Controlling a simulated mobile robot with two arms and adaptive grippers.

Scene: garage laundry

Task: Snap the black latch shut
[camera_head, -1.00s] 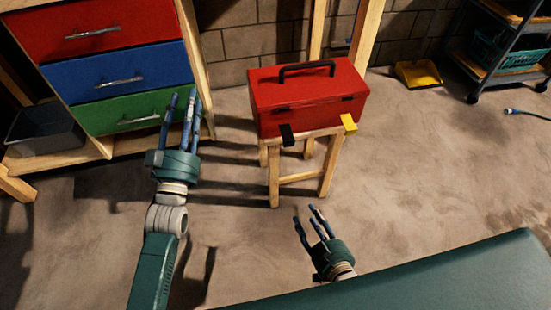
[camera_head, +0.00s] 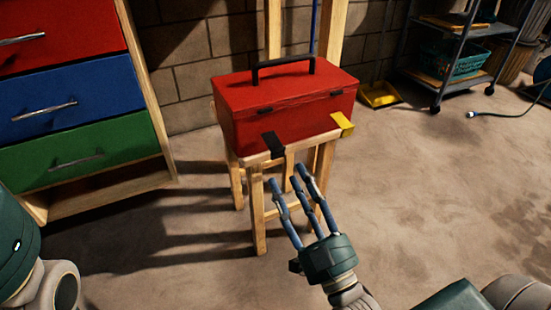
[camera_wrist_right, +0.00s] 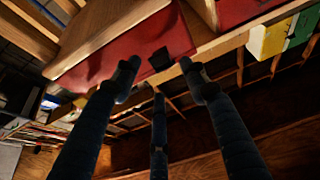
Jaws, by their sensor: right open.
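The red toolbox (camera_head: 285,105) sits upright on a small wooden stool (camera_head: 258,205), its lid down and black handle up. The black latch (camera_head: 273,145) sticks out from the lower left of its front and looks unfastened. A yellow latch (camera_head: 342,124) sticks out at the front right. My right gripper (camera_head: 295,182) is open and empty, in front of and below the black latch, apart from it. In the right wrist view the black latch (camera_wrist_right: 158,58) shows against the red front, beyond and between the spread fingers. My left gripper is out of view; only part of that arm shows.
A drawer unit (camera_head: 140,80) with red, blue and green drawers stands at left. A yellow dustpan (camera_head: 380,95) lies behind the stool at right. A wheeled shelf cart (camera_head: 428,74) stands at the back right. The floor right of the stool is clear.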

